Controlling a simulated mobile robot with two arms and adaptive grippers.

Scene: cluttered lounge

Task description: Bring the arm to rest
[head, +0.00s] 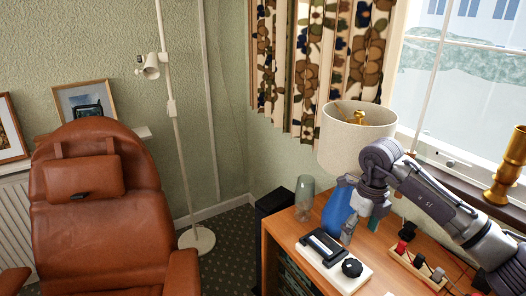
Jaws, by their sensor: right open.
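My right arm comes in from the right edge, and its wrist bends down over the wooden cabinet. My right gripper (362,226) hangs from it, pointing down, open, with nothing seen between its fingers. It is just right of a blue vase-like object (338,212) and partly overlaps it in the picture. I cannot tell whether they touch. My left gripper is not in view.
The wooden cabinet (300,228) holds a glass (304,192), a white board (345,274) with a dark device and black knob, and a wooden tray (399,262) with small blocks. A lamp (352,140) stands behind my wrist. A brown armchair (95,225) is at left.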

